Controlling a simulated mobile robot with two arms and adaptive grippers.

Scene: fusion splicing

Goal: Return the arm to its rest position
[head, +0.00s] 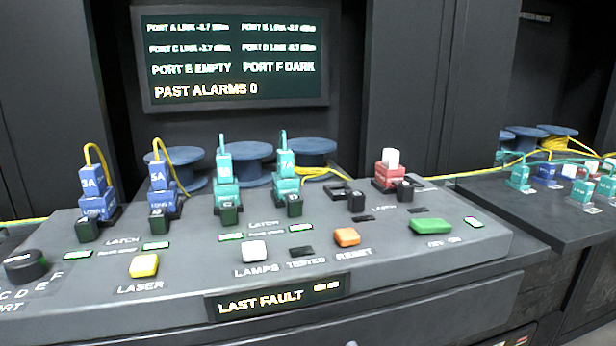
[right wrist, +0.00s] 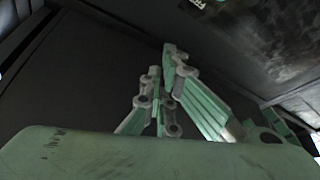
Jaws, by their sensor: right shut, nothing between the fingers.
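My right gripper (right wrist: 164,88) shows in the right wrist view, with its green and grey fingers close together and nothing between them. It is in front of a dark panel and touches no object that I can see. Neither gripper shows in the head view. My left gripper is in no view.
A grey console (head: 390,262) fills the head view, with blue and teal plugs standing in it and a red plug (head: 388,172) at the right. A status screen (head: 235,58) hangs behind. A dark side bench (head: 530,215) with more connectors stands at the right. The space above the console is clear.

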